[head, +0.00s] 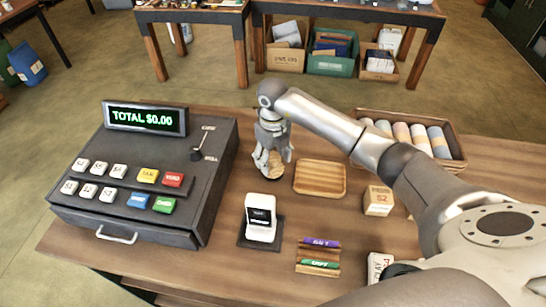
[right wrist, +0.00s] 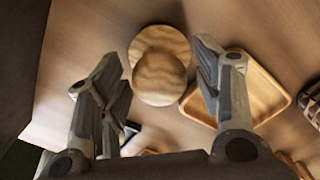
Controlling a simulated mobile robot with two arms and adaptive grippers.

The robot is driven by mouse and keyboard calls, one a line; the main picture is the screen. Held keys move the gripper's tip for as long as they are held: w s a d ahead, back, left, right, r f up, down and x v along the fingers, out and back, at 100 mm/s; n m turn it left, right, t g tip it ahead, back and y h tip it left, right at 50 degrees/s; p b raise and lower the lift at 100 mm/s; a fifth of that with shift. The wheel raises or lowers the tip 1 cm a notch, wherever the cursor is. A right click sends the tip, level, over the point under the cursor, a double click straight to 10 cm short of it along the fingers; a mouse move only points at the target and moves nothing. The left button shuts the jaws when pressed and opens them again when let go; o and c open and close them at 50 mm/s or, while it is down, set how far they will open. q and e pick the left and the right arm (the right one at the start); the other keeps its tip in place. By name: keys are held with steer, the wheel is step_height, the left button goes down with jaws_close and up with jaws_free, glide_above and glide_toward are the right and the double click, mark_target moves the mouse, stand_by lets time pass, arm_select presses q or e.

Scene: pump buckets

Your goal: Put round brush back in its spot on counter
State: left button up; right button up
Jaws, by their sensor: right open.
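The round brush (right wrist: 160,65) is a pale wooden disc with a round knob on top. It rests on the counter (head: 215,262) between the cash register and a square wooden tray. In the head view the brush (head: 271,171) is partly hidden by my right gripper (head: 272,156), which points down over it. In the right wrist view my right gripper (right wrist: 157,75) is open, with one finger to each side of the knob. I cannot tell whether the fingers touch it. The brush's bristles are not visible. My left gripper is not in view.
The cash register (head: 150,175) stands close on the left. The square wooden tray (head: 320,179) is just right of the brush and looks empty. A card reader (head: 261,220) stands in front. A tray of rolls (head: 455,138) and a small box (head: 378,201) lie further right.

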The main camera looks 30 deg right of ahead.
steer(key=shift+r, duration=0.2)
step_height(320, 180, up, 10)
steer(key=b, duration=0.3)
steer(key=shift+r+b, duration=0.25)
steer(key=shift+b, duration=0.15)
steer(key=shift+r, duration=0.7)
steer(key=shift+f, duration=0.1)
